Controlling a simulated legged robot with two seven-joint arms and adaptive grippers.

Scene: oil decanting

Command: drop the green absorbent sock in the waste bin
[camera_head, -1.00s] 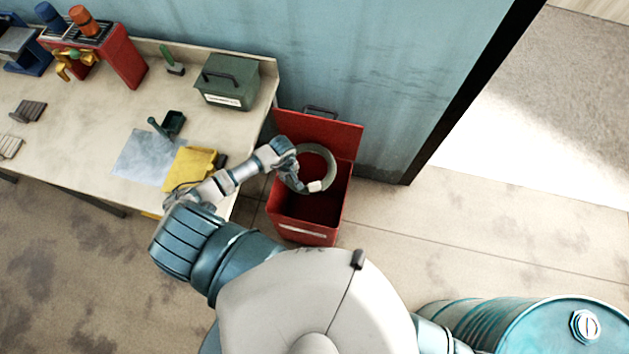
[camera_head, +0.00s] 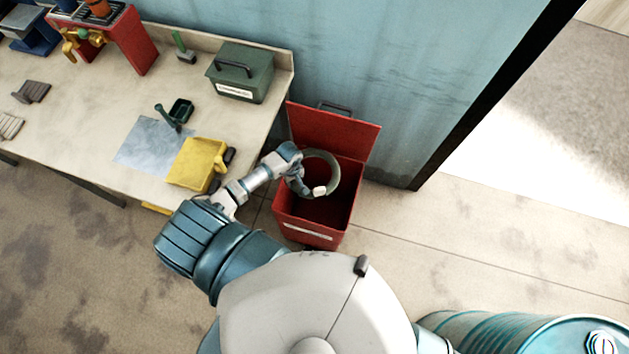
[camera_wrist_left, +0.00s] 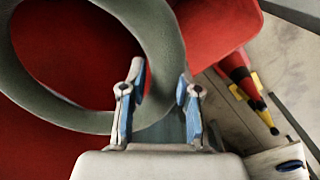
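The green absorbent sock (camera_head: 333,185) is a grey-green ring with a pale tag. It hangs at the mouth of the red waste bin (camera_head: 311,236), whose lid is tipped up at the back. My left gripper (camera_head: 297,184) is at the ring's left side, over the bin's opening. In the left wrist view, the sock (camera_wrist_left: 184,55) passes between the two blue-padded fingers of the gripper (camera_wrist_left: 157,100), which are closed around its band. Red bin surface fills much of the background there. My right gripper is out of view.
A bench (camera_head: 75,130) stands left of the bin, with a yellow container (camera_head: 197,163) near its edge and a green metal box (camera_head: 245,75) at its back corner. A blue wall (camera_head: 420,70) is behind the bin. A teal drum (camera_head: 520,335) stands at lower right.

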